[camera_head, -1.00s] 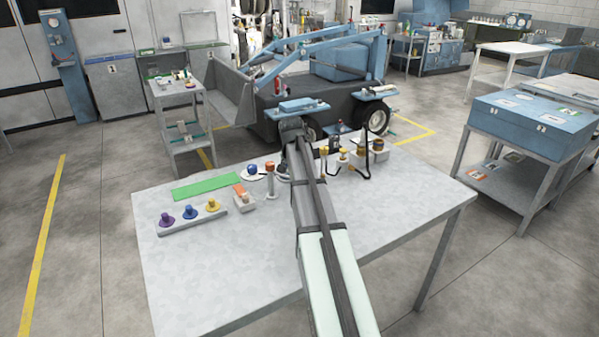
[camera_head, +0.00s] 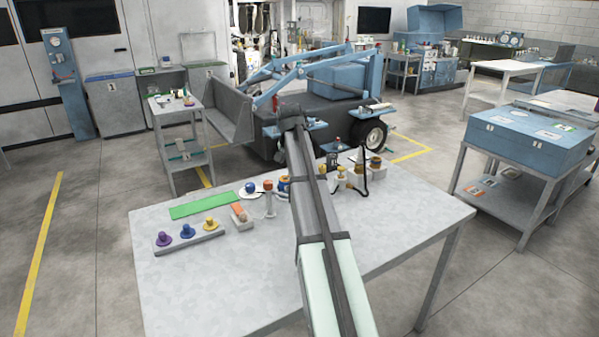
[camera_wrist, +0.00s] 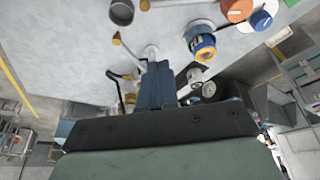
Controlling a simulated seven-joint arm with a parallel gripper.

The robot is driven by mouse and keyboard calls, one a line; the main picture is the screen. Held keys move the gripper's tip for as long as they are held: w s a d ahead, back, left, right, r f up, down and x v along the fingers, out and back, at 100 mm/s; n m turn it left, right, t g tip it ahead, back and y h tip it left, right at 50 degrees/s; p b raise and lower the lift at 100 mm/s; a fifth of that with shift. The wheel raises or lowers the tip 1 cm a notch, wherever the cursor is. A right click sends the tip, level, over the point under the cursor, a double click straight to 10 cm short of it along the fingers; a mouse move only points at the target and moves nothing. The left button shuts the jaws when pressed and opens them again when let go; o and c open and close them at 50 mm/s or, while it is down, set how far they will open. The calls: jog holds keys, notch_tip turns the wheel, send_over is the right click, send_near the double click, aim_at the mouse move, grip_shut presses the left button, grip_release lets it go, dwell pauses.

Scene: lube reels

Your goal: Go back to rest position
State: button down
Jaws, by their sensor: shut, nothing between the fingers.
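My arm reaches from the bottom of the head view across the table (camera_head: 190,290). Its end stands over the table's far edge, in front of the blue vehicle, and its fingers are hidden there. In the wrist view my gripper (camera_wrist: 157,85) shows above a dark plate, shut and empty, with its tips hard to make out against the clutter. A blue and orange reel (camera_wrist: 202,42), an orange reel (camera_wrist: 237,9) and a blue knob (camera_wrist: 262,19) lie apart from it, in the upper right of that view.
Purple, blue and yellow knobs stand on a grey rail (camera_head: 190,243) at the table's left, near a green strip (camera_head: 201,205). Yellow-topped parts (camera_head: 357,175) stand right of my arm. The blue vehicle (camera_head: 335,75) is behind the table. The table's front left is clear.

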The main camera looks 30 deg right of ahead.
jog(key=shift+a+r, duration=0.1)
jog(key=shift+r, duration=0.15)
